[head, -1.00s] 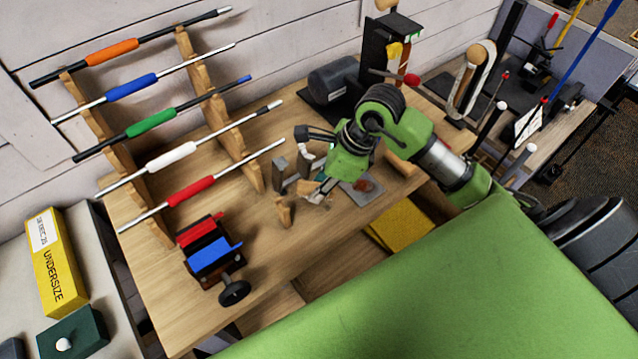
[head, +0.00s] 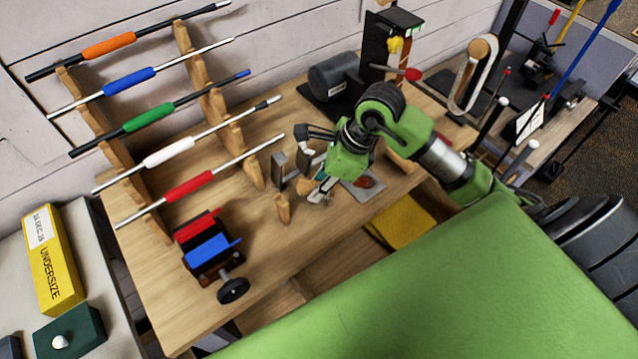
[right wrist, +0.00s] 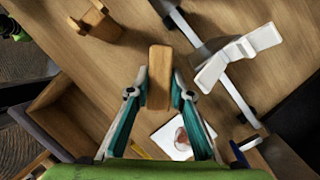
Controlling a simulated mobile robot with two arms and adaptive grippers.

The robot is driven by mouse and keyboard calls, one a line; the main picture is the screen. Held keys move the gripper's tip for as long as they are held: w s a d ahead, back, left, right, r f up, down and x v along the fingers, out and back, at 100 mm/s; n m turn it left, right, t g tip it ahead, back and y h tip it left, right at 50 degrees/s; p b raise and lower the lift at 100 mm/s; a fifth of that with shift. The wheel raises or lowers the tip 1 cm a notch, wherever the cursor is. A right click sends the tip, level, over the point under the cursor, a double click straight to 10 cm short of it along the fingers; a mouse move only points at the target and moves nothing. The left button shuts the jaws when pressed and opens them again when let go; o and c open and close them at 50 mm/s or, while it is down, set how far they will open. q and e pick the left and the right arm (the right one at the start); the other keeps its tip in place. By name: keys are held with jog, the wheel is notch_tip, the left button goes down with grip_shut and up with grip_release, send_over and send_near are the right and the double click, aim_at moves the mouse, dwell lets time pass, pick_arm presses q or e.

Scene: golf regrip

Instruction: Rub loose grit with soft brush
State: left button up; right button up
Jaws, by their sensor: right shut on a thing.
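My right gripper (head: 322,190) is low over the middle of the wooden bench. In the right wrist view its two teal-padded fingers (right wrist: 159,98) are shut on a wooden block-like handle (right wrist: 159,70), which looks like the brush's. Its bristles are hidden, and I cannot tell whether it touches the bench. A pale flat plate with a reddish-brown patch (right wrist: 182,136), perhaps the grit, lies just beside the right finger. It also shows in the head view as a grey plate (head: 374,196) right of the gripper. My left gripper is out of view.
A wooden rack (head: 222,122) of gripped shafts stands left. A small upright wooden piece (head: 283,208) and a metal post (head: 278,170) are close left of the gripper. A red-and-blue clamp (head: 212,254) sits at the front left. Bare bench lies between.

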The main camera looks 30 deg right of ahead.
jog(key=shift+f+b, duration=0.35)
